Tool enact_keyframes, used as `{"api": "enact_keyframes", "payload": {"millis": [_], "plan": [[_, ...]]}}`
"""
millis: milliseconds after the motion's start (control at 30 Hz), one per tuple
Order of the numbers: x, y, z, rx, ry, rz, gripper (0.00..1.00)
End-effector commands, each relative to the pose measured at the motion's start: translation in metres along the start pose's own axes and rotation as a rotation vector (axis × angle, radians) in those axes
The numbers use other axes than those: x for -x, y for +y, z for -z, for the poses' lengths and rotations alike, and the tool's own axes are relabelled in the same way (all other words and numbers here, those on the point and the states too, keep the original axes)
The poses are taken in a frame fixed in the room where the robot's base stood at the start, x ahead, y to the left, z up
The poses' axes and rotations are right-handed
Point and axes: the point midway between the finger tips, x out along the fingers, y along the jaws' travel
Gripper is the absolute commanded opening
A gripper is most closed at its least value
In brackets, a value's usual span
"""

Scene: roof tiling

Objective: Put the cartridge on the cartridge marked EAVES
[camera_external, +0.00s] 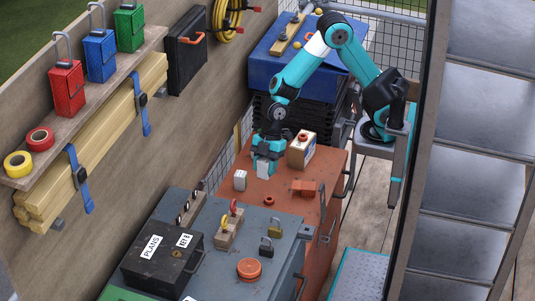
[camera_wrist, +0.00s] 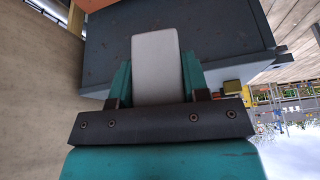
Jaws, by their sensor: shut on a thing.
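My gripper (camera_external: 265,168) is shut on a pale grey-white cartridge (camera_wrist: 157,62), which stands out between its two teal fingers in the wrist view. In the external view the held cartridge (camera_external: 264,171) points down above the orange-red cabinet top. I cannot tell whether it touches that top. A second white cartridge (camera_external: 240,180) stands upright on the cabinet just left of my gripper, apart from it. No EAVES marking is readable on either one.
A cardboard box (camera_external: 301,149) with a red part on it stands close right of my gripper. A flat red block (camera_external: 303,188) and a red ring (camera_external: 269,201) lie nearer.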

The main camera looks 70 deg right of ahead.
Motion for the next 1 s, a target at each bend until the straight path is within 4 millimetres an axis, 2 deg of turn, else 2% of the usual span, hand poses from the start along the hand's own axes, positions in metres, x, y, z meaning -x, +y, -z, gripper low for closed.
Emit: {"api": "enact_keyframes", "payload": {"millis": [33, 200, 300, 400, 533, 667, 1000], "plan": [[0.007, 0.029, -0.01, -0.041, 0.006, -0.022, 0.18], [0.046, 0.102, -0.043, -0.13, 0.007, -0.061, 0.18], [0.067, 0.131, -0.064, -0.169, 0.003, -0.081, 0.18], [0.085, 0.149, -0.082, -0.195, -0.003, -0.094, 0.18], [0.096, 0.162, -0.095, -0.211, -0.007, -0.103, 0.18], [0.083, 0.164, -0.105, -0.218, -0.011, -0.101, 0.18], [-0.004, 0.165, -0.142, -0.217, -0.011, -0.1, 0.18]]}}
